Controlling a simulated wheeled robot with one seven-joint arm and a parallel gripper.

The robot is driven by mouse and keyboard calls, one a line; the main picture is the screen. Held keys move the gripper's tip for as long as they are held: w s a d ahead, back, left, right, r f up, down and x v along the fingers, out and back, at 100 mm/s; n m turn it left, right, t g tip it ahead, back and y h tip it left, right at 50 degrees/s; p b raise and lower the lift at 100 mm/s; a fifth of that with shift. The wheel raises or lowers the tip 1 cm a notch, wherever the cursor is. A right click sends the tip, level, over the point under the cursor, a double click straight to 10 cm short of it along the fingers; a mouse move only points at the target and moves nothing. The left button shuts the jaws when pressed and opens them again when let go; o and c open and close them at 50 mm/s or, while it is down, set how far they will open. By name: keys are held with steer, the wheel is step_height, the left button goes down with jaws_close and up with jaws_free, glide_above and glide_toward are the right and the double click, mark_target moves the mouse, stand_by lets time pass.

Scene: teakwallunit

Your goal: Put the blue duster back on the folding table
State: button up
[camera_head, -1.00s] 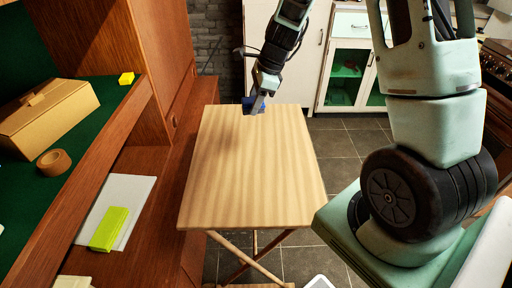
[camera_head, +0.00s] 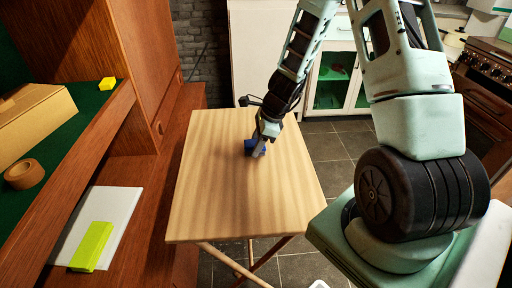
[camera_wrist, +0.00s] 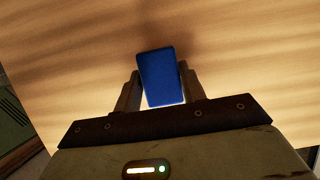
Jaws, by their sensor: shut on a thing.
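The blue duster (camera_head: 249,146) is a small blue block between the fingers of my gripper (camera_head: 258,150). In the wrist view the duster (camera_wrist: 161,78) shows as a blue rectangle with a finger on each side, and my gripper (camera_wrist: 160,92) is shut on it. The folding table (camera_head: 215,205) has a pale striped wooden top and crossed legs. The duster is over the middle to far part of the top, low and close to the surface. I cannot tell whether it touches the wood. The rest of the tabletop is bare.
A wooden wall unit on the left holds a cardboard box (camera_head: 35,122), a tape roll (camera_head: 25,174) and a yellow block (camera_head: 107,84). A lime green block (camera_head: 92,246) lies on a white sheet (camera_head: 121,205) on its lower shelf. White cabinets (camera_head: 262,60) stand behind the table.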

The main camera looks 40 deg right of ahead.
steer(key=shift+f, duration=0.3)
steer(key=o, duration=0.9)
steer(key=shift+o, duration=0.2)
steer(key=p+v, duration=0.3)
steer(key=v, duration=0.9)
steer(key=s+a+r+n+g, duration=0.1)
steer(key=s+a+r+n, duration=0.15)
steer(key=a+n, duration=0.5)
steer(key=s+a+r+n+g, duration=0.1)
steer(key=s+a+r+n, duration=0.3)
steer(key=a, duration=0.6)
steer(key=s+a+r+n+h, duration=0.1)
steer(key=s+a+n, duration=0.4)
steer(key=n, duration=0.5)
steer(key=s+a+r+n+h, duration=0.2)
steer(key=s+a+n, duration=0.4)
steer(key=s+n, duration=0.4)
steer(key=shift+n, duration=0.55)
steer(key=shift+a, duration=0.15)
